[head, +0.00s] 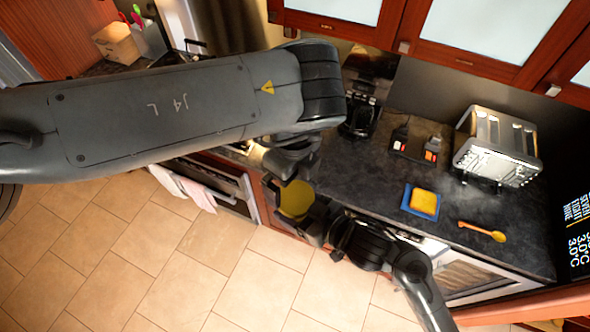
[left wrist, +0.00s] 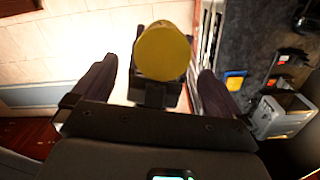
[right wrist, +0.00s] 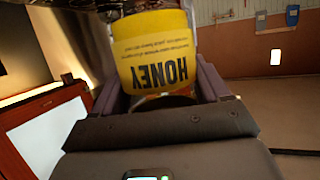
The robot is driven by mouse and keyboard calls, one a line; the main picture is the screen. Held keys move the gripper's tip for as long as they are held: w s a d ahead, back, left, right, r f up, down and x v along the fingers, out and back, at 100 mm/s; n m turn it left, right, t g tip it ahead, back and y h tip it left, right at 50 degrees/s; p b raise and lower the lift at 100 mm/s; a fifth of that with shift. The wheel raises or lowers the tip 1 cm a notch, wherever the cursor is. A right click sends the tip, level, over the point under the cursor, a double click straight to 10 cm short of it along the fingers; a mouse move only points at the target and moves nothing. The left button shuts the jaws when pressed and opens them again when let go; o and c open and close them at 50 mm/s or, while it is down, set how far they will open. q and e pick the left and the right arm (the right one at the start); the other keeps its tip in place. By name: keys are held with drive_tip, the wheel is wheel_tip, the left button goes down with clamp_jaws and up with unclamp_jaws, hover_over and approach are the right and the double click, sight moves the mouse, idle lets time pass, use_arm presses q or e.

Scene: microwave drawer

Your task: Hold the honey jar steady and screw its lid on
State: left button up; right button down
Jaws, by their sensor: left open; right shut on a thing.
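The honey jar (right wrist: 155,52) has a yellow label with HONEY on it, upside down in the right wrist view. My right gripper (right wrist: 157,88) is shut on the jar, one finger on each side. The round yellow lid (left wrist: 163,52) faces the left wrist camera at the jar's top; it also shows in the head view (head: 296,198). I cannot tell how tightly it sits. My left gripper (left wrist: 158,68) is open, with a finger on either side of the lid and a gap to each. My left arm hides part of the scene in the head view.
The jar is held over the floor (head: 190,250), in front of the dark counter (head: 370,160). On the counter are a toaster (head: 497,145), bread on a blue plate (head: 422,202), an orange spoon (head: 482,231) and a coffee maker (head: 362,108). An oven (head: 465,278) is below.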

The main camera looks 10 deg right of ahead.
sight(295, 197)
use_arm(q)
drive_tip(key=r+n, duration=0.1)
drive_tip(key=n, duration=0.2)
drive_tip(key=shift+d+r, duration=0.1)
drive_tip(key=shift+r, duration=0.25)
drive_tip(key=shift+d+r, duration=0.2)
drive_tip(key=shift+r, duration=0.1)
drive_tip(key=shift+f, duration=0.15)
drive_tip(key=shift+f, duration=3.9)
